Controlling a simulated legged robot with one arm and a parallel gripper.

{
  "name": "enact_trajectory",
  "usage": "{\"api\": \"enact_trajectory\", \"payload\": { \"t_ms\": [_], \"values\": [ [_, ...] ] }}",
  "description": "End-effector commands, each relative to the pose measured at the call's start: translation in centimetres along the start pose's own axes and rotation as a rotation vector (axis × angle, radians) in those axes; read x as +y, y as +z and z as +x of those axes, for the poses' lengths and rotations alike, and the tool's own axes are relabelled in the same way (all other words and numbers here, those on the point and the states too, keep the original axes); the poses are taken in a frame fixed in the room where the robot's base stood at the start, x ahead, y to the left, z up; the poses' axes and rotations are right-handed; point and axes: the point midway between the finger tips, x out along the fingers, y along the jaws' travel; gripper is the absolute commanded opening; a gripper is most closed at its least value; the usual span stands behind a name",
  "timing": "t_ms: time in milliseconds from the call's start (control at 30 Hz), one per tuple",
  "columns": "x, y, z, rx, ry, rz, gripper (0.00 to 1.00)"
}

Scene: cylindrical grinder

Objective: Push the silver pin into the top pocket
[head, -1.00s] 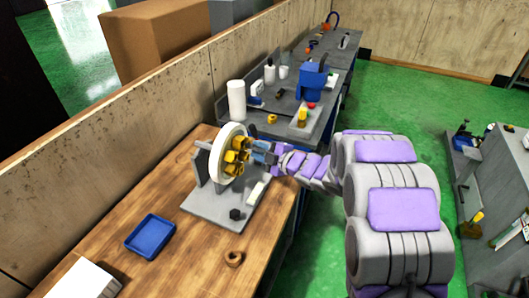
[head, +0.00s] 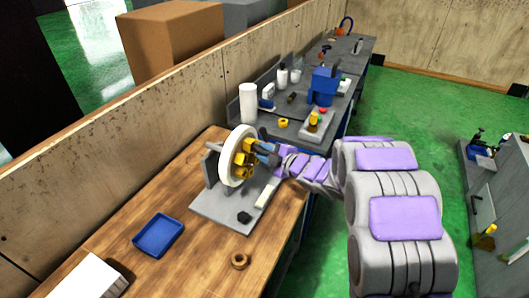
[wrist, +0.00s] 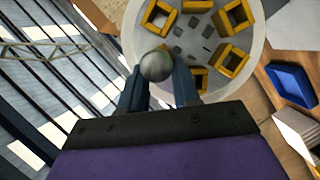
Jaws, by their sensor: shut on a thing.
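The silver pin (wrist: 156,66) shows as a round, shiny end in the wrist view. My gripper (head: 266,152) is shut on it, with one dark finger on each side. The pin is in front of the white disc (wrist: 145,40), which carries a ring of yellow square pockets (wrist: 235,17). The pin and fingers cover the disc where a pocket of the ring would lie. I cannot tell how deep the pin is. In the head view the disc (head: 236,180) stands upright, and my gripper reaches its upper pockets (head: 246,147) from the right.
The disc stands on a grey base plate (head: 225,210) on a wooden bench. A small black part (head: 244,217) lies on the plate. A blue tray (head: 158,235) and a brown ring (head: 240,261) lie nearer. A white cylinder (head: 248,103) stands behind.

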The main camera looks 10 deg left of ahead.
Motion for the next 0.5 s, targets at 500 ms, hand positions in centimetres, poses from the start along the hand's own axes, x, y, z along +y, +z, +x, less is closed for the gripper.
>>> {"api": "enact_trajectory", "payload": {
  "t_ms": [500],
  "values": [
    [0.03, -0.29, 0.78, 0.000, 0.000, -0.001, 0.00]
  ]
}}
